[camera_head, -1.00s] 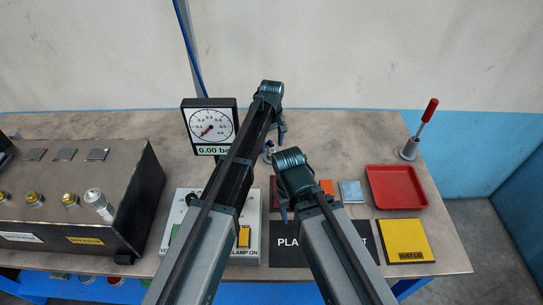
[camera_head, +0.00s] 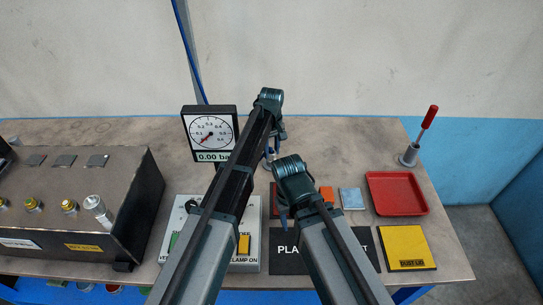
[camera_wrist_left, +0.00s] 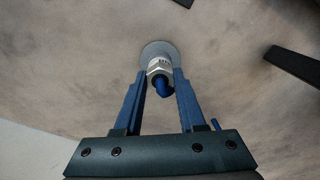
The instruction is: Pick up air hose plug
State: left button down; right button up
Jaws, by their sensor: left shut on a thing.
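The air hose plug (camera_wrist_left: 159,68) is a silver metal fitting with a blue end, seen in the left wrist view. It stands at a round grey base (camera_wrist_left: 157,48) on the table. My left gripper (camera_wrist_left: 159,82) has its two blue fingers on either side of the plug and is shut on it. In the head view my left gripper (camera_head: 274,140) is over the table behind the dark mat, mostly hidden by its own arm. My right gripper (camera_head: 284,212) hangs above the mat's far left part, and its fingers are too small to judge.
A pressure gauge (camera_head: 210,133) reading 0.00 stands left of my left arm, behind a white switch box (camera_head: 247,258). A large dark console (camera_head: 75,185) is at left.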

aim_at(272, 153)
pick_arm(q)
jog(key=shift+r, duration=0.1)
pick_arm(e)
jog(key=shift+r, duration=0.15)
pick_arm(q)
notch_tip(272, 153, up, 6)
jog(key=p, duration=0.6)
jog(key=shift+r+p, duration=0.25)
jog(key=shift+p, duration=0.1)
jog(key=shift+r, duration=0.1)
pick_arm(e)
notch_tip(272, 153, up, 7)
